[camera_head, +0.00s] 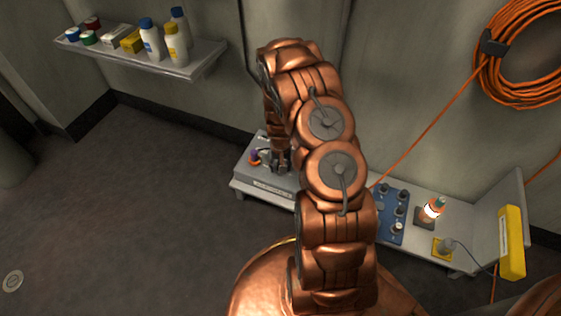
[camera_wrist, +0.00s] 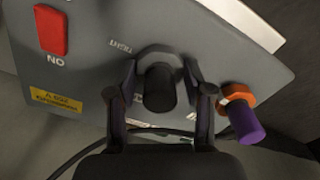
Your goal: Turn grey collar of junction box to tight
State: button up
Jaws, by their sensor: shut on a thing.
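The grey junction box (camera_wrist: 90,60) fills much of the wrist view; in the head view it is the grey box (camera_head: 245,175) at the left end of the bench. The grey collar (camera_wrist: 158,56) sits on its face, behind a dark cylindrical plug (camera_wrist: 159,90). My gripper (camera_wrist: 161,92) is shut on the collar, one finger on each side, and the dark plug stands between the fingers. In the head view my gripper (camera_head: 281,160) is over the box, partly hidden by my arm. Whether the collar is tight cannot be told.
An orange collar (camera_wrist: 237,93) with a purple plug (camera_wrist: 246,122) is close to my right finger. A red block (camera_wrist: 51,30) is on the box. A wall shelf (camera_head: 195,62) holds bottles.

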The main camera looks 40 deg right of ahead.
jog(key=m+p, duration=0.1)
jog(key=m, duration=0.2)
jog(key=shift+s+a+m, duration=0.1)
jog(key=shift+s+m, duration=0.05)
jog(key=shift+m, duration=0.15)
jog(key=m, duration=0.4)
jog(key=shift+p, duration=0.35)
jog(key=shift+m, duration=0.3)
jog(key=o, duration=1.2)
jog(key=shift+c, duration=0.2)
jog(key=shift+r, duration=0.7)
notch_tip(320, 180, up, 11)
jog(key=shift+f, duration=0.2)
